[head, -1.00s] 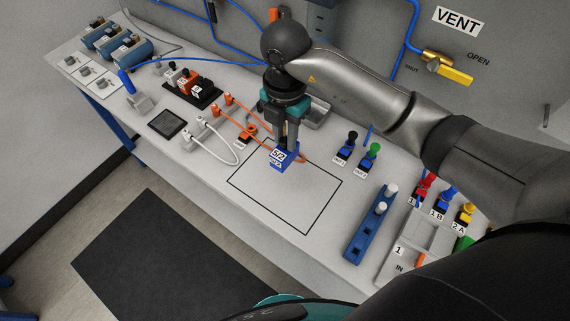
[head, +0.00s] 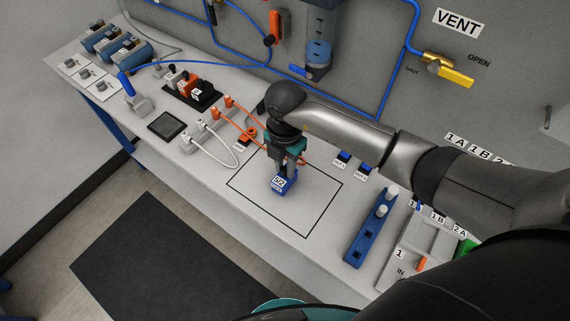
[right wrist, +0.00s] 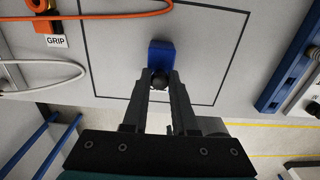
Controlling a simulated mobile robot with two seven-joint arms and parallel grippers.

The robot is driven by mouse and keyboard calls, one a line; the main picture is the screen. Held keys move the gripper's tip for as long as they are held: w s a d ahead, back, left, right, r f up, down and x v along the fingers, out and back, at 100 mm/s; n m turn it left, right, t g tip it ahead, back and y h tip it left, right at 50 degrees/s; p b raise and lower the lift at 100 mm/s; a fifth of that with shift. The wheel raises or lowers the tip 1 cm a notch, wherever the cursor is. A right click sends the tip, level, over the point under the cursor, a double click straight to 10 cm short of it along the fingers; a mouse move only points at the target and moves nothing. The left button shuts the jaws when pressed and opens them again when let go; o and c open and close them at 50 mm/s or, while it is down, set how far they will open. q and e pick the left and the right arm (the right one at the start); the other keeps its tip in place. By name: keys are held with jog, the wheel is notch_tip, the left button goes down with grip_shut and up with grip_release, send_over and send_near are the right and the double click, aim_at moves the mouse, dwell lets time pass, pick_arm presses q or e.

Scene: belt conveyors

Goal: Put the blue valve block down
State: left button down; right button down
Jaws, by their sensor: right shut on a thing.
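The blue valve block (head: 283,186), with a white "5/2" label, is upright inside the black-outlined square (head: 290,213) on the bench, toward its far part. My right gripper (head: 284,168) is above the block, pointing down. In the right wrist view the gripper (right wrist: 160,82) is shut on the block's dark round knob, and the blue body (right wrist: 158,48) shows beyond the fingertips. The block is at or very close to the bench surface; I cannot tell whether it touches. My left gripper is not in view.
A blue rack (head: 372,228) with white pegs stands right of the square. White (head: 224,163) and orange (head: 252,120) hoses and a "GRIP" label (right wrist: 57,41) lie left of it. The near part of the square is clear, and the bench's front edge is close.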

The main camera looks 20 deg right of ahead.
aim_at(285, 168)
jog(key=shift+f, duration=0.15)
jog(key=c, duration=0.7)
grip_release()
notch_tip(285, 168, up, 12)
jog(key=shift+r+p, duration=0.2)
jog(key=shift+p, duration=0.2)
